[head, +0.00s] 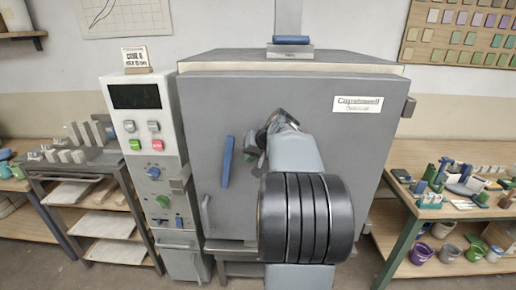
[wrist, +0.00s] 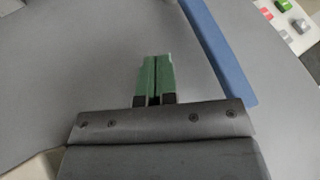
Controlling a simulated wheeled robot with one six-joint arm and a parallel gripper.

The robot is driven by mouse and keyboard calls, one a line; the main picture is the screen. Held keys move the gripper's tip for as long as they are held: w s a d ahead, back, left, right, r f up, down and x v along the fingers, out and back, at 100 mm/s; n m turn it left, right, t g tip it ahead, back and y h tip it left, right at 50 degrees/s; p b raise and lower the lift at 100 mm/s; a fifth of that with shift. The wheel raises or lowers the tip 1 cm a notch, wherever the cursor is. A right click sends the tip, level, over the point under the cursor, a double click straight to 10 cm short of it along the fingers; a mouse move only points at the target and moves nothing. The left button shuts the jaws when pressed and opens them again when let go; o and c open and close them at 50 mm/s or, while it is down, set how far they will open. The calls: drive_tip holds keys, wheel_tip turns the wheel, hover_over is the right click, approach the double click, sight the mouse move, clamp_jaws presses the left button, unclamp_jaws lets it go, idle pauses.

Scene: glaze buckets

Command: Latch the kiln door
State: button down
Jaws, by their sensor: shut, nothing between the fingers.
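The grey kiln door (head: 290,100) fills the middle of the head view; a pale strip shows along its top edge, and I cannot tell if it sits fully flush. A blue lever (head: 227,162) on its left part stands nearly upright, top leaning slightly right. A grey pull handle (head: 206,215) is below it. My gripper (head: 252,150) is in front of the door, right of the lever, partly hidden by my arm. In the wrist view my gripper's green fingers (wrist: 154,60) are shut and empty, with the blue lever (wrist: 218,50) apart from them to the right.
A control panel (head: 144,125) with buttons stands left of the door. A shelf rack (head: 80,190) is further left. A green-framed table (head: 430,212) with tools, and several buckets (head: 447,252) on its lower shelf, stands at right.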

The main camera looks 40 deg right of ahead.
sight(227, 163)
drive_tip(key=shift+w+a+r+p, duration=0.25)
drive_tip(key=shift+w+a, duration=0.4)
drive_tip(key=shift+a, duration=0.1)
drive_tip(key=shift+w+a+r+p, duration=0.2)
drive_tip(key=shift+w+a+p, duration=0.05)
drive_tip(key=shift+w+a, duration=0.4)
drive_tip(key=shift+r, duration=0.1)
